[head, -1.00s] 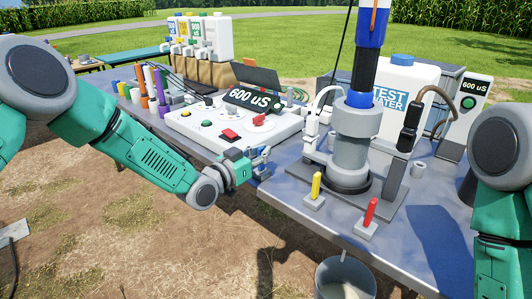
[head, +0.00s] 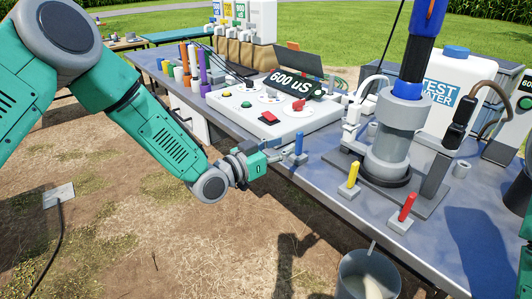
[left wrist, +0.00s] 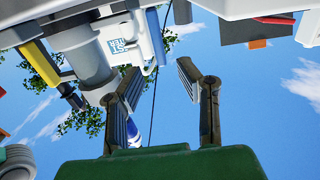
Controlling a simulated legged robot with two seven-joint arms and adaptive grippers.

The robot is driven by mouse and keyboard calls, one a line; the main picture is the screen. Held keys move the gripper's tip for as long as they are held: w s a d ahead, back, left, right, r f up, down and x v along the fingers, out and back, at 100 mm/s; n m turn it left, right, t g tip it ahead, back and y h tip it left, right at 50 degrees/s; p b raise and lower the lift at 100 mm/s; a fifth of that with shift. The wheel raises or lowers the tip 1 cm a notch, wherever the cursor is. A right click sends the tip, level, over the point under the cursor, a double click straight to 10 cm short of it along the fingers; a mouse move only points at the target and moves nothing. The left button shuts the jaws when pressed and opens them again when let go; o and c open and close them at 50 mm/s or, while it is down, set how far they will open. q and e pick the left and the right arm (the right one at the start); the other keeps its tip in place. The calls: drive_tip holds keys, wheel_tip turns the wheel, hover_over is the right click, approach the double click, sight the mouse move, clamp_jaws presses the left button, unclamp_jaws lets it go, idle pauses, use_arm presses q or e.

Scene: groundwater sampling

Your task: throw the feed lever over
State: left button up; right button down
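Three small levers stand along the near edge of the metal table (head: 450,245): a blue one (head: 298,144), a yellow one (head: 352,175) and a red one (head: 407,206). No label shows which is the feed lever. All three look roughly upright. My left gripper (head: 279,150) is just left of the blue lever at about its height; whether they touch is unclear. In the left wrist view its two fingers (left wrist: 164,90) are spread apart with nothing between them. My right gripper is out of view.
A white control panel (head: 243,122) reading 600 uS lies behind the blue lever. A grey cylinder (head: 388,155) with a blue and black tube stands behind the yellow and red levers. A bucket (head: 368,275) sits below the table edge.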

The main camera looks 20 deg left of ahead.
use_arm(q)
drive_tip(key=v, duration=0.6)
drive_tip(key=shift+a, duration=0.2)
drive_tip(key=s+a+f+n+g+y, duration=0.2)
drive_tip(key=s+f+g+y, duration=0.15)
drive_tip(key=s+f, duration=0.65)
drive_tip(key=s+a+f+n+g+y, duration=0.2)
drive_tip(key=s+f+g+y, duration=0.15)
drive_tip(key=s+f, duration=0.65)
drive_tip(key=s+a+f+n+g+y, duration=0.1)
drive_tip(key=s+a+f+g, duration=0.2)
drive_tip(key=s, duration=0.6)
drive_tip(key=s+a+f+n+g+y, duration=0.1)
drive_tip(key=s+a+f+g+y, duration=0.1)
drive_tip(key=s+a+f+g, duration=0.2)
drive_tip(key=s+a, duration=0.2)
drive_tip(key=s, duration=0.2)
drive_tip(key=shift+s+y, duration=0.3)
drive_tip(key=shift+s, duration=0.1)
drive_tip(key=shift+f, duration=0.1)
